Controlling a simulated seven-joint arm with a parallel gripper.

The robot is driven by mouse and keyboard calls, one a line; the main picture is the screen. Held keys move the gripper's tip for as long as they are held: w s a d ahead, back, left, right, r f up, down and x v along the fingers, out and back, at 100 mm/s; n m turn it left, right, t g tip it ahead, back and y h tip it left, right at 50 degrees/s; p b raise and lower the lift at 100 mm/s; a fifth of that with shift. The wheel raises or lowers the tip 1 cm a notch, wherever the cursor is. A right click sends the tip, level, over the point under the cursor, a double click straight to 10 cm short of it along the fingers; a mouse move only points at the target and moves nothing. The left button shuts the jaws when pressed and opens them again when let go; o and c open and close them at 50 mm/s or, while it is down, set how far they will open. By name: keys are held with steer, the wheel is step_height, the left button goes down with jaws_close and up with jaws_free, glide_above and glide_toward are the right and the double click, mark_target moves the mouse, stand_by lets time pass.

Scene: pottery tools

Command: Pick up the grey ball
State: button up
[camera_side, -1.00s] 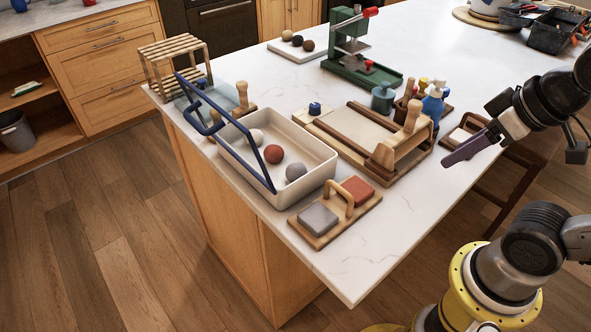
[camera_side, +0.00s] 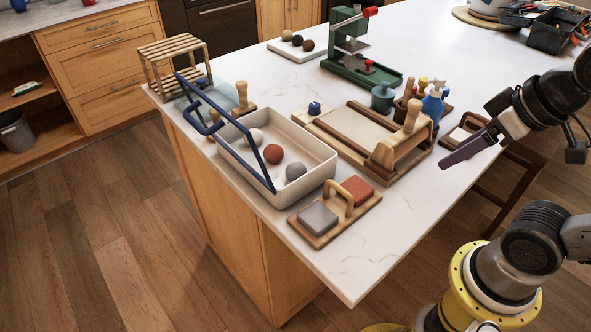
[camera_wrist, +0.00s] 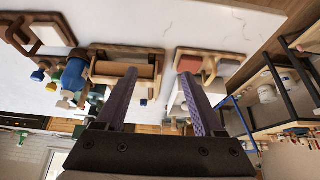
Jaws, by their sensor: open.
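The grey ball (camera_side: 295,171) lies in the near right end of a white tray (camera_side: 235,163) on the counter. A reddish-brown ball (camera_side: 273,154) and a pale ball (camera_side: 254,136) lie in the same tray, in a row behind it. My gripper (camera_side: 447,162) is at the right, beyond the counter edge and well apart from the tray. It is empty. In the wrist view its two purple fingers (camera_wrist: 157,85) stand apart, and I cannot make out the grey ball there.
A blue bar frame (camera_side: 240,138) crosses over the tray. A board with grey and red blocks (camera_side: 333,211) and a wooden handle stands in front of the tray. A wooden roller board (camera_side: 365,140) lies between tray and gripper. A green press (camera_side: 360,60) stands behind. The near counter corner is clear.

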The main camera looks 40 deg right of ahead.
steer(key=shift+o, duration=1.2)
